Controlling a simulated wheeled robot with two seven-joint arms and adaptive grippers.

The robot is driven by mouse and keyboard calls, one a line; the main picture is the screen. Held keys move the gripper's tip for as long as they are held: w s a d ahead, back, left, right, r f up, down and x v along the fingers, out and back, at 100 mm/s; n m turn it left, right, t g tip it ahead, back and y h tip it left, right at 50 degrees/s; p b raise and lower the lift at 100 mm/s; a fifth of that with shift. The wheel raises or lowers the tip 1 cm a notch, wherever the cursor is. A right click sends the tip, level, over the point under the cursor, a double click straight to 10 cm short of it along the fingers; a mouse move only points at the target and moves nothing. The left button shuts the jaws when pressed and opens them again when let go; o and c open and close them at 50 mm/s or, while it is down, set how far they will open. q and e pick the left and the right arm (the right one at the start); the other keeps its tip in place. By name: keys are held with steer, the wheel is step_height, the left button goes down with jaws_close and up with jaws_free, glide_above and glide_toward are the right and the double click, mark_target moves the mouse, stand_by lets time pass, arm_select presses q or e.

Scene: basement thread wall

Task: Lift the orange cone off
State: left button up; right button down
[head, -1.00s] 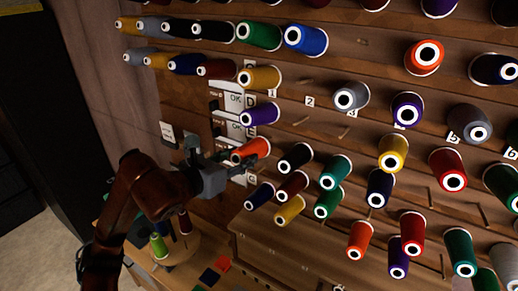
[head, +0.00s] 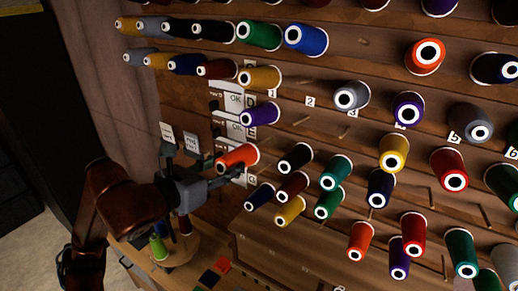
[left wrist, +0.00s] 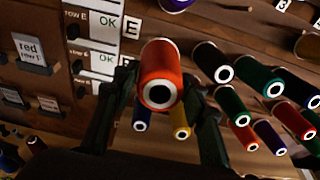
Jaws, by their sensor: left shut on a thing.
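The orange cone (head: 240,157) is at the left part of the thread wall in the head view, its white-ringed end pointing left and down. My left gripper (head: 214,166) is shut on it, with a finger along its side. In the left wrist view the orange cone (left wrist: 160,68) sits between the two dark fingers of the left gripper (left wrist: 160,100), its ringed end facing the camera. Whether a peg is still inside the cone is hidden. My right gripper is not in view.
Label cards (head: 167,133) are at the left. A wooden table with a green cone (head: 158,248) is below.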

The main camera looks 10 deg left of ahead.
mark_target(221, 162)
arm_select(q)
steer(key=shift+s+a+r+p, duration=0.15)
steer(key=shift+s+a+r, duration=0.1)
steer(key=shift+s+r, duration=0.3)
steer(key=shift+s+a+r+p, duration=0.2)
steer(key=shift+s+r, duration=0.2)
steer(key=shift+s, duration=0.3)
steer(key=shift+s+a+r+p, duration=0.15)
steer(key=shift+s+a+r, duration=0.1)
steer(key=shift+s+r, duration=0.3)
steer(key=shift+f, duration=0.1)
